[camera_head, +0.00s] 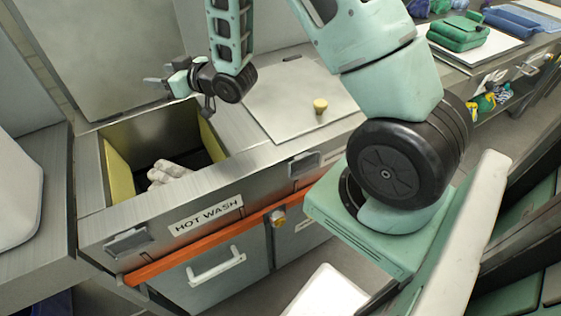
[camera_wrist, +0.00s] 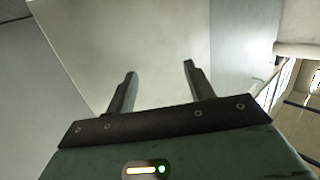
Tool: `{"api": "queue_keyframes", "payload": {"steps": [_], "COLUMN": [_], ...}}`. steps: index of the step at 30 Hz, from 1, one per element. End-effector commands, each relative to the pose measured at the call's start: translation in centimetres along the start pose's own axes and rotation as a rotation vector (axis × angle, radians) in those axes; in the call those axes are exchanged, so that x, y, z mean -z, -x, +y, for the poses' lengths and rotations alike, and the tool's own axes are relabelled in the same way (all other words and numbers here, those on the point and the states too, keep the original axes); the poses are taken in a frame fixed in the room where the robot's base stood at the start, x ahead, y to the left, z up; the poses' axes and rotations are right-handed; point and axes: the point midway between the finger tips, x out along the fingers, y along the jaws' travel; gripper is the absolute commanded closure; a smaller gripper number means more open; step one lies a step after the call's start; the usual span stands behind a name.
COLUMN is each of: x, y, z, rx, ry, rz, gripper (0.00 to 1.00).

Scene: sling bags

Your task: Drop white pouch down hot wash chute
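The hot wash chute (camera_head: 121,199) is an open rectangular hatch in the steel counter, with yellowish inner side walls and a HOT WASH label (camera_head: 206,215) on its front. A whitish, lumpy thing (camera_head: 173,173) lies inside the chute, below the rim; it looks like the white pouch, partly in shadow. My gripper (camera_head: 152,82) is above the chute's back edge, pointing left, apart from the whitish thing. In the wrist view, my gripper's two fingers (camera_wrist: 158,80) are spread with nothing between them.
A closed lid (camera_head: 290,98) with a yellowish knob (camera_head: 320,105) covers the counter right of the chute. A raised steel panel (camera_head: 110,50) stands behind the opening. Green bags (camera_head: 460,31) and blue bags (camera_head: 515,20) lie on a far right counter. An orange rail (camera_head: 190,247) runs along the front.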

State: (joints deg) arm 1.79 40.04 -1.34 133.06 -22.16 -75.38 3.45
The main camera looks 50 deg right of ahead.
Motion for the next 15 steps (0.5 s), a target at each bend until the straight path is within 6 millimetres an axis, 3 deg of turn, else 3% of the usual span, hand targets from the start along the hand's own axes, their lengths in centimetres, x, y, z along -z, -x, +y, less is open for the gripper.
{"api": "queue_keyframes", "payload": {"steps": [8, 15], "x": [-0.2, 0.0], "y": [1.4, 6.5], "z": [0.1, 0.1], "rx": [-0.001, -0.002], "ry": [0.001, -0.002], "rz": [-0.002, -0.004], "gripper": [0.47, 0.47]}}
